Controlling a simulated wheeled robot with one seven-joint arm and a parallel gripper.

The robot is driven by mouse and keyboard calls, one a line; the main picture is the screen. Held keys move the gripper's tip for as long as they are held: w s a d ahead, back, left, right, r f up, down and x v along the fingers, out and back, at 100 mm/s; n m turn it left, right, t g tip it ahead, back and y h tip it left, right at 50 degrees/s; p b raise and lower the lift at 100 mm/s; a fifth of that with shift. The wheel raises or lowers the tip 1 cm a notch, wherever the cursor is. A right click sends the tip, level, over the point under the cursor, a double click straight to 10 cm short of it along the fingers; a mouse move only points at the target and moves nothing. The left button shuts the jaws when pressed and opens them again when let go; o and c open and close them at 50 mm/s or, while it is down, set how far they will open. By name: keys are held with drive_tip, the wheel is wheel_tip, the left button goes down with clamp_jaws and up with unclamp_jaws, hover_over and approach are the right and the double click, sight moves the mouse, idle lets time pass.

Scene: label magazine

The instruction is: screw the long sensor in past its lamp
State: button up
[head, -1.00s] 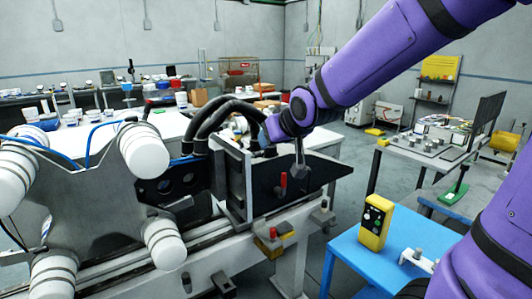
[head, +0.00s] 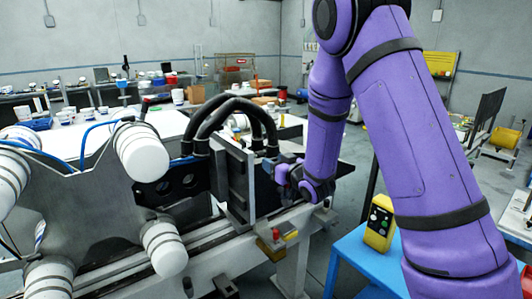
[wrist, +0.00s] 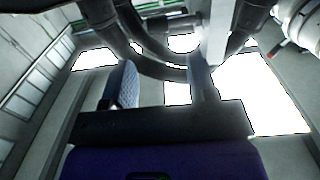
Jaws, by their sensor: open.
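My gripper (head: 270,165) is at the right side of the upright grey plate of the machine (head: 236,185), below the arched black hoses (head: 236,108). In the wrist view its two fingers (wrist: 163,88) stand apart, with no object visible between them. I cannot pick out the long sensor or its lamp with certainty in either view. My wrist and forearm cover part of the machine behind them in the head view. A silver-white cylindrical part (wrist: 303,22) shows at the top right of the wrist view; I cannot tell what it is.
The black hoses also pass close above my fingers in the wrist view (wrist: 150,62). A star-shaped grey frame with white rollers (head: 98,190) stands left. A yellow control box (head: 379,222) stands on a blue table (head: 350,262). A red knob (head: 276,234) sits on the rail.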

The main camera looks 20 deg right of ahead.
sight(262, 155)
drive_tip(key=x, duration=1)
drive_tip(key=shift+w+a+f, duration=0.1)
drive_tip(key=shift+w+f, duration=0.1)
drive_tip(key=shift+w, duration=0.15)
drive_tip(key=c, duration=0.9)
